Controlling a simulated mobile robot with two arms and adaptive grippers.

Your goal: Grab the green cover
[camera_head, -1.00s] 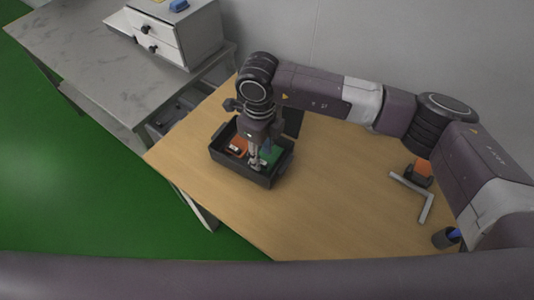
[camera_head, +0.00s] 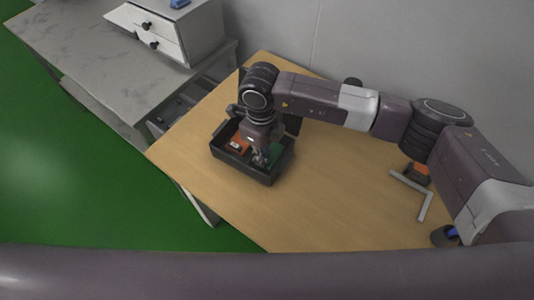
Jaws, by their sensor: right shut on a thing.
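The green cover (camera_head: 275,154) lies in the right part of a black open box (camera_head: 270,178) on the wooden table. Only part of it shows beside my gripper. My right gripper (camera_head: 260,160) reaches down into the box from above, its fingers at the green cover and shut on it, as far as the small view shows. A red-orange piece (camera_head: 238,143) with a small white part lies in the left of the box. My left gripper is not in view.
A metal angle bracket (camera_head: 425,200), an orange-and-black object (camera_head: 417,171) and a dark cup (camera_head: 444,236) with something blue are at the table's right. A grey workbench (camera_head: 90,60) with a drawer cabinet (camera_head: 185,35) stands at the upper left. The table's front middle (camera_head: 310,215) is clear.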

